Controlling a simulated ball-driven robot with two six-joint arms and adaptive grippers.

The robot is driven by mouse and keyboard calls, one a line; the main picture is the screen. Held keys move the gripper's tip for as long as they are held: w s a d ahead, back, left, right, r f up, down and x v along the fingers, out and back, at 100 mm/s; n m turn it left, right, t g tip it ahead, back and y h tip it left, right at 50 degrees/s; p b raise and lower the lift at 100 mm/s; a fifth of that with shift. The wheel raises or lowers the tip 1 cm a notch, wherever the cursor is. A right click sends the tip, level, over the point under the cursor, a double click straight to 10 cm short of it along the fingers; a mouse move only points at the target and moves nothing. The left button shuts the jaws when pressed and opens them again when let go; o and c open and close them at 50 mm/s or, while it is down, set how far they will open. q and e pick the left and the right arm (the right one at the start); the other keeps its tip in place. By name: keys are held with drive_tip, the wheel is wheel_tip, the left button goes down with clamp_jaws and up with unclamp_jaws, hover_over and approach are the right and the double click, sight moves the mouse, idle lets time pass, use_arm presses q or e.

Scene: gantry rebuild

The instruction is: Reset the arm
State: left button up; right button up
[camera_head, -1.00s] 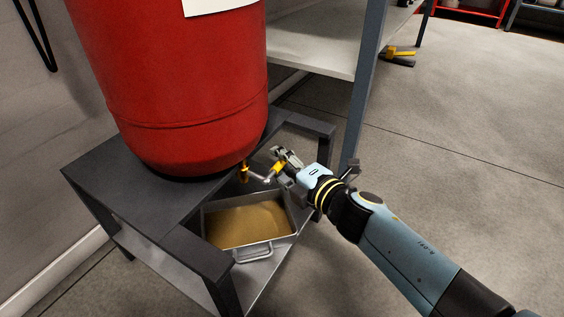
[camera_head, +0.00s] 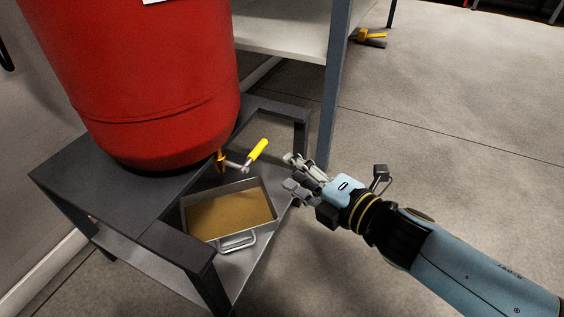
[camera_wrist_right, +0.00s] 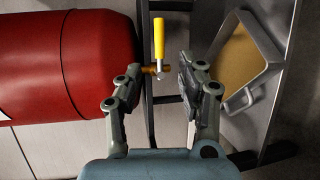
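My right gripper (camera_head: 291,174) is open and empty, to the right of the valve and apart from it. In the right wrist view its two fingers (camera_wrist_right: 155,85) stand apart with nothing gripped between them. The valve's yellow handle (camera_head: 258,150) points up and to the right from the brass fitting (camera_head: 221,160) under the red tank (camera_head: 150,80). The handle also shows in the right wrist view (camera_wrist_right: 158,38), beyond the fingertips. A metal tray (camera_head: 238,242) holding brown liquid sits on the stand's lower shelf. My left gripper is not in view.
The dark metal stand (camera_head: 90,185) carries the tank, and its frame edge is close to my right gripper. A shelf post (camera_head: 334,90) rises just behind the gripper. A yellow-handled tool (camera_head: 371,36) lies farther back. The floor at right is clear.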

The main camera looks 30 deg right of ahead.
drive_tip(key=shift+s, duration=0.25)
idle(0.3)
